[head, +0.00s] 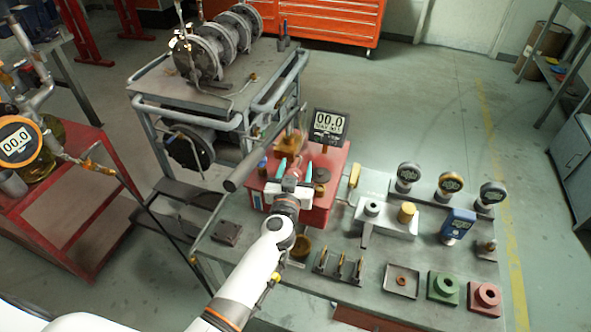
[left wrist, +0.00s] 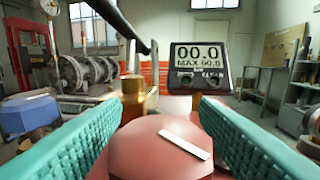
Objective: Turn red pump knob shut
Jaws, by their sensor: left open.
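The red knob (left wrist: 160,150) has a faceted top with a white bar on it, and it fills the lower middle of the left wrist view. My left gripper (head: 292,168) is over the red pump box (head: 318,212) on the bench. Its teal fingers are open, one on each side of the knob in the left wrist view (left wrist: 160,108). I cannot tell whether either finger touches the knob. In the head view the gripper mostly hides the knob. A digital gauge (head: 328,124) on the pump reads 00.0, also in the left wrist view (left wrist: 198,65). My right gripper is not in view.
A brass fitting (left wrist: 133,98) and a dark lever bar stand just behind the knob. A blue knob (left wrist: 28,113) is to the left. Several gauges, a green block (head: 444,288) and a pink block (head: 484,298) occupy the bench's right. A valve cart (head: 180,85) stands behind.

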